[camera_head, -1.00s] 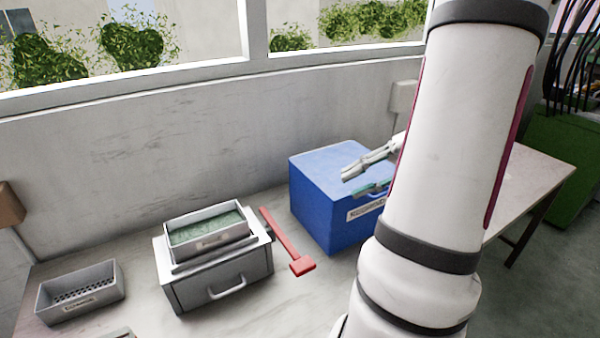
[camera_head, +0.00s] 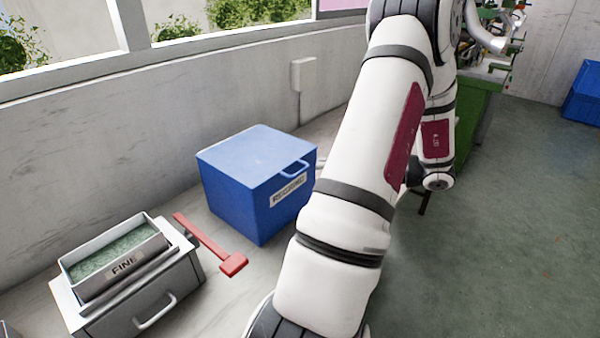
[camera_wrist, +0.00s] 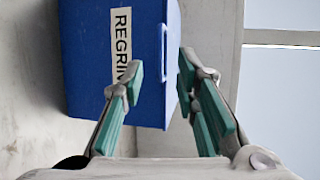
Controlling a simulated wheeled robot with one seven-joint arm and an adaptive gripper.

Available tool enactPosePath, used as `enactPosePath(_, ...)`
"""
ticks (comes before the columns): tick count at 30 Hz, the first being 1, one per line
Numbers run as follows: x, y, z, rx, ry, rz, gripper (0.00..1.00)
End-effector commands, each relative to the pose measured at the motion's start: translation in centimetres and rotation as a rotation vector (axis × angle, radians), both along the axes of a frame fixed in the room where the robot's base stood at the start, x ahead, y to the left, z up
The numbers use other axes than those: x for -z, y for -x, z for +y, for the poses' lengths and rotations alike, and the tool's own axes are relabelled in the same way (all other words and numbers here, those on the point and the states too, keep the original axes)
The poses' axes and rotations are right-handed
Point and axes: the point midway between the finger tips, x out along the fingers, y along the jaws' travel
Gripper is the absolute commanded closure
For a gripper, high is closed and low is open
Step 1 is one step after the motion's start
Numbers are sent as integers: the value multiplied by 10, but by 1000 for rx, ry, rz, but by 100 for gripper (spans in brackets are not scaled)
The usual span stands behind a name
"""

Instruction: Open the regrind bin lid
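The blue regrind bin (camera_head: 232,198) stands on the bench against the wall, with its lid (camera_head: 250,150) shut. A blue loop handle (camera_head: 296,168) sticks out at the lid's front edge, above the white label (camera_head: 288,190). In the head view my arm hides my gripper. In the wrist view my gripper (camera_wrist: 160,78) is open and empty, its green-padded fingers spread. The bin (camera_wrist: 85,60) appears turned sideways there, and its handle (camera_wrist: 164,52) shows beyond the gap between the fingertips. The fingers look apart from the handle.
A red long-handled tool (camera_head: 210,243) lies on the bench left of the bin. Left of it, a grey tray labelled FINE (camera_head: 118,262) sits on a grey drawer box (camera_head: 150,305). A wall box (camera_head: 303,74) is behind the bin. Open floor (camera_head: 510,220) lies to the right.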

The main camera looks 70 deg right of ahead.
Motion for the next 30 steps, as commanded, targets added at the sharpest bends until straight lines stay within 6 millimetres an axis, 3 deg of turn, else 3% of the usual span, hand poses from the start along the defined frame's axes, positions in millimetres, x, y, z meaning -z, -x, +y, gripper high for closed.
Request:
enactPosePath(6, 8, -42, 5, -4, 0, -1, 72)
enactPosePath(12, 13, -66, 7, -2, 1, 1, 72)
enactPosePath(25, 15, -75, 7, 0, 0, 1, 72)
enactPosePath(29, 15, -75, 7, 0, 0, 1, 99)
enactPosePath(30, 15, -74, 7, 0, 1, 2, 100)
